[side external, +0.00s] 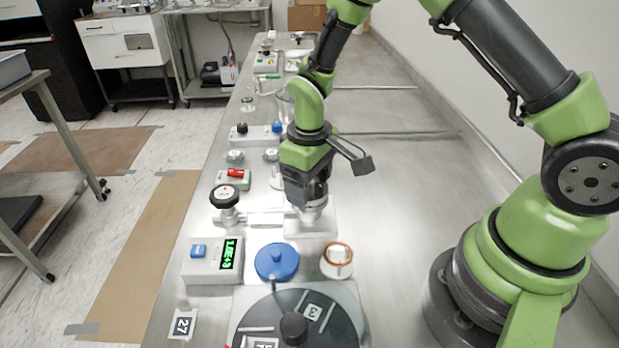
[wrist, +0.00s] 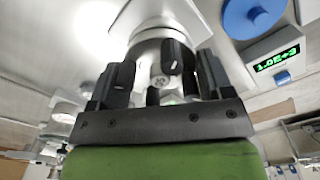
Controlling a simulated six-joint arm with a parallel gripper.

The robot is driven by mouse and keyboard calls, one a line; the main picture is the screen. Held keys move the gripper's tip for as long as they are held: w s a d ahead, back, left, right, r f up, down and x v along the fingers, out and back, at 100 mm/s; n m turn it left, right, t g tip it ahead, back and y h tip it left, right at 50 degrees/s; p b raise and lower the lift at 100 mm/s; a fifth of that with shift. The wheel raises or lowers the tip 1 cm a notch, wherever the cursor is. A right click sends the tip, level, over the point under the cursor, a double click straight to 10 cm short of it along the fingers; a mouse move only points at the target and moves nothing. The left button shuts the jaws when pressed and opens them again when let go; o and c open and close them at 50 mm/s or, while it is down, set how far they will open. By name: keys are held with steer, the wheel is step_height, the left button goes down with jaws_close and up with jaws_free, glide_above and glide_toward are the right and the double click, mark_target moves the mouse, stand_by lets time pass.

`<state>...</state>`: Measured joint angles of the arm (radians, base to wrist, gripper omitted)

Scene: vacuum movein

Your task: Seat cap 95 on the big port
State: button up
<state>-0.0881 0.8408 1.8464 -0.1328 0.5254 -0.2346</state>
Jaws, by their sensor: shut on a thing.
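My gripper (side external: 309,202) points down over a silver fitting (side external: 313,216) on a white base plate (side external: 312,228). In the wrist view my gripper (wrist: 165,75) has its dark fingers on both sides of a silver, round part (wrist: 147,50) and is shut on it. A black piece (wrist: 175,57) shows between the fingers. The fingers hide much of the held part, and no number 95 is readable on it. I cannot tell the held part from the port below it, nor whether they touch.
A blue round cap (side external: 277,262) and a silver part with an orange ring (side external: 337,260) lie in front. A gauge box (side external: 213,261) with green digits stands left. A black-knobbed valve (side external: 224,197) joins the fitting by a pipe. A dark round turntable (side external: 270,325) is nearest.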

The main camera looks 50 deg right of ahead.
stand_by(0.3)
steer(key=o, duration=1)
step_height(320, 180, up, 10)
steer(key=shift+f, duration=0.2)
steer(key=shift+r, duration=0.2)
steer(key=s+r+m+t+y, duration=0.2)
steer(key=s+r+m+t, duration=0.4)
steer(key=s+r, duration=0.8)
steer(key=s+t, duration=0.1)
steer(key=s, duration=0.2)
steer(key=shift+s+r, duration=0.25)
